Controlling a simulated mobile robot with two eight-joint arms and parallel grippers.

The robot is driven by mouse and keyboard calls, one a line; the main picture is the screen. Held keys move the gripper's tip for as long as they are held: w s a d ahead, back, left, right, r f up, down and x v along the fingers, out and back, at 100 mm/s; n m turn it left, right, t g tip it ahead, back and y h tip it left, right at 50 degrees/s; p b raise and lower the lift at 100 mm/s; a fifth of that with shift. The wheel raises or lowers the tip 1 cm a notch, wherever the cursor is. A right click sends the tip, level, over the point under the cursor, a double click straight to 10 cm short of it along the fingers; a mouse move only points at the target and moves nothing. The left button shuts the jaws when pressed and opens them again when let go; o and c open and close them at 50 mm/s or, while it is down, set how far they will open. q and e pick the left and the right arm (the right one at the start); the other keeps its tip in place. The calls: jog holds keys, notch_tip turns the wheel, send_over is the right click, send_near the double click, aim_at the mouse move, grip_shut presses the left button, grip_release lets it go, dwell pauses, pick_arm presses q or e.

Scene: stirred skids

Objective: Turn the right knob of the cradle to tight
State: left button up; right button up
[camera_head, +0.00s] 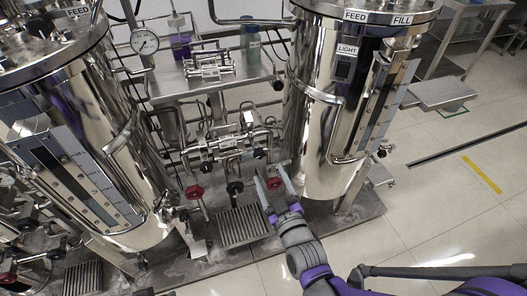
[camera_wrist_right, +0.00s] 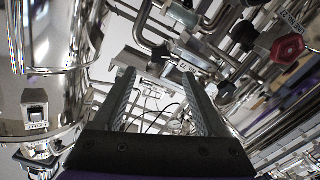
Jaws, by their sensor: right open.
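My right gripper (camera_head: 273,181) reaches in from the bottom of the head view, its two fingers pointing up toward the pipework between the tanks. It is open, with nothing held between the fingers (camera_wrist_right: 157,82) in the wrist view. A red knob (camera_head: 276,183) shows between the fingers in the head view; whether it is level with them is unclear. Another red knob (camera_head: 194,192) and a black knob (camera_head: 235,187) are to its left. One red knob (camera_wrist_right: 288,48) appears right of the fingers, apart from them, in the wrist view. I cannot tell which part is the cradle.
Steel tanks stand left (camera_head: 85,95) and right (camera_head: 312,105) of the pipework (camera_head: 228,146). A ribbed metal plate (camera_head: 243,226) lies on the skid base below. A pressure gauge (camera_head: 144,41) is at upper left. Open floor (camera_head: 440,205) lies at right.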

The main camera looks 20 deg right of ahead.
aim_at(260, 155)
jog(key=w, duration=0.9)
jog(key=shift+w+a+b, duration=0.2)
jog(key=shift+w+b, duration=0.15)
jog(key=shift+b, duration=0.05)
grip_shut()
